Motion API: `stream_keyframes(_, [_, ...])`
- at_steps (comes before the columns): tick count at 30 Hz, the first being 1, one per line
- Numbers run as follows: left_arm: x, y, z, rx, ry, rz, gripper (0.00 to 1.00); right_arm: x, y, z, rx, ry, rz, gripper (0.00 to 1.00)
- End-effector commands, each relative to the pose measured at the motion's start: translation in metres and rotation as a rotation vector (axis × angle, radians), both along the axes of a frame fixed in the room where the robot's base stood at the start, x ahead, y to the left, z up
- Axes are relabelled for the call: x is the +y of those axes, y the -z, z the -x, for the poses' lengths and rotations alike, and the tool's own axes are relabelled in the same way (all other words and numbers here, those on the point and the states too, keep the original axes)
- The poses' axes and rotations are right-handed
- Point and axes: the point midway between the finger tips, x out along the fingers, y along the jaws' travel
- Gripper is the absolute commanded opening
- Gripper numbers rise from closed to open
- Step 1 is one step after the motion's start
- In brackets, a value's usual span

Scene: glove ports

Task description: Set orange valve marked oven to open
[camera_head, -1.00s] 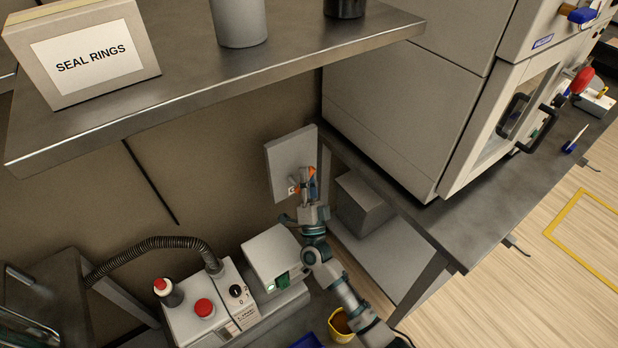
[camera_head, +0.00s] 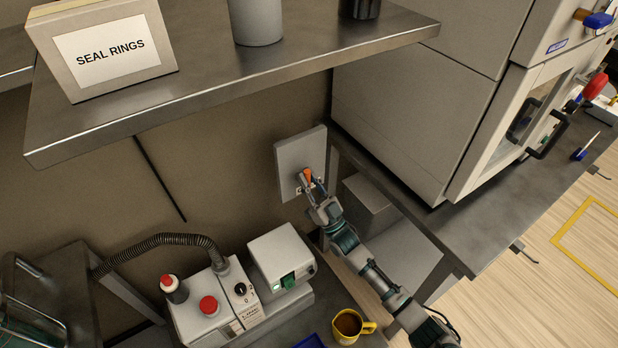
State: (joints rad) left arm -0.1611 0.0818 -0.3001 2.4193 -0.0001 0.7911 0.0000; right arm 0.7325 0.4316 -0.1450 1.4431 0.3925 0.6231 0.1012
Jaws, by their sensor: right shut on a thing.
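The orange valve handle (camera_head: 308,175) is on a pale grey panel (camera_head: 291,157) fixed to the wall, below the shelf and left of the big cabinet. My right arm reaches up to it from the lower right. My right gripper (camera_head: 312,184) is at the panel, shut on the orange handle. The fingers hide part of the handle, and its marking is too small to read. My left gripper is not in view.
A steel shelf (camera_head: 200,85) with a SEAL RINGS box (camera_head: 108,50) overhangs above. A large cabinet (camera_head: 415,115) stands on a bench to the right. A pump unit (camera_head: 215,305) and a yellow mug (camera_head: 347,326) stand below.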

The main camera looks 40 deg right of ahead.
Motion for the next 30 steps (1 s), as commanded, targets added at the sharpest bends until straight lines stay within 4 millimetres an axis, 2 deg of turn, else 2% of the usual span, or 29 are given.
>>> stream_keyframes(1, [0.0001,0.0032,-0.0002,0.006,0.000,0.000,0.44,0.0031,0.0154,-0.0010,0.027,-0.004,0.010,0.00])
stream_keyframes(15, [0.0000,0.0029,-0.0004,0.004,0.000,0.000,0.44,0.0037,0.0158,-0.0010,0.028,-0.003,0.024,0.00])
stream_keyframes(16, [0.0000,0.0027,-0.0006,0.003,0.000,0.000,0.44,0.0037,0.0158,-0.0010,0.028,-0.003,0.024,0.23])
stream_keyframes(18, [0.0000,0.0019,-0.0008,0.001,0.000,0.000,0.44,0.0034,0.0148,-0.0009,0.026,-0.002,0.023,0.41])
stream_keyframes(19, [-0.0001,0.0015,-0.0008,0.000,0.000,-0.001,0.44,0.0032,0.0138,-0.0006,0.024,-0.002,0.023,0.45])
stream_keyframes(26, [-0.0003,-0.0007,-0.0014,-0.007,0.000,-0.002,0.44,0.0022,0.0066,0.0012,0.012,-0.001,0.022,0.45])
stream_keyframes(30, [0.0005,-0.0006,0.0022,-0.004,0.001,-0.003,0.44,0.0015,0.0099,0.0050,0.012,-0.001,0.021,0.45])
